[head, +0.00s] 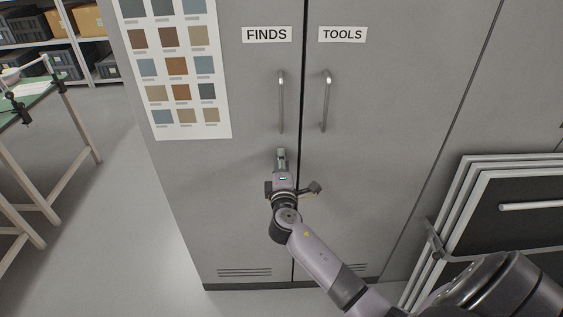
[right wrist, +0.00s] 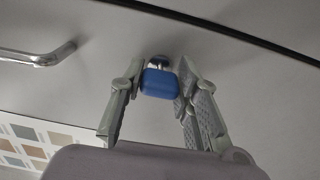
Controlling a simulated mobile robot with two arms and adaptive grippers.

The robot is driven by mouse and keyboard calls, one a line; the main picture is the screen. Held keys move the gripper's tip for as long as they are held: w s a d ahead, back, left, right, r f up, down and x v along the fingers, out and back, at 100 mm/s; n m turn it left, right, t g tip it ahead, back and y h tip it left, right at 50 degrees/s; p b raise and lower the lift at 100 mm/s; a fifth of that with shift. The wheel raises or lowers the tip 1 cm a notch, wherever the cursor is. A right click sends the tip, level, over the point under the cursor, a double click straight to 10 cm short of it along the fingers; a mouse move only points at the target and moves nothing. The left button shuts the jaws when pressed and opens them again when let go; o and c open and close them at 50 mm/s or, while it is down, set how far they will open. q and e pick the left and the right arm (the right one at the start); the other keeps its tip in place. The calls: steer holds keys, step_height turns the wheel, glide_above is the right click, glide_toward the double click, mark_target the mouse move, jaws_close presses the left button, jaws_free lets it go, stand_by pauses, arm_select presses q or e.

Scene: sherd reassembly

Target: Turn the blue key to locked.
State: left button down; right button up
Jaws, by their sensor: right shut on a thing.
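The blue key (right wrist: 159,83) sits in a round metal lock (right wrist: 158,62) on the grey cabinet door, seen in the right wrist view. My right gripper (right wrist: 160,88) is shut on the key's blue head, one finger on each side. In the head view my right gripper (head: 281,158) is at the FINDS door (head: 225,200), below its handle, and it hides the key and lock. The key's head looks wide and flat in the wrist view; no lock markings can be read. My left gripper is not in view.
The FINDS door has a bar handle (head: 281,100) above the gripper, and the TOOLS door has another (head: 325,100). A colour chart (head: 187,125) hangs at left. Framed panels (head: 470,190) lean at right. A green-topped table (head: 30,95) stands at far left.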

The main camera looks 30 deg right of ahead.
steer(key=o, duration=1.2)
steer(key=shift+c, duration=0.2)
steer(key=v, duration=1.2)
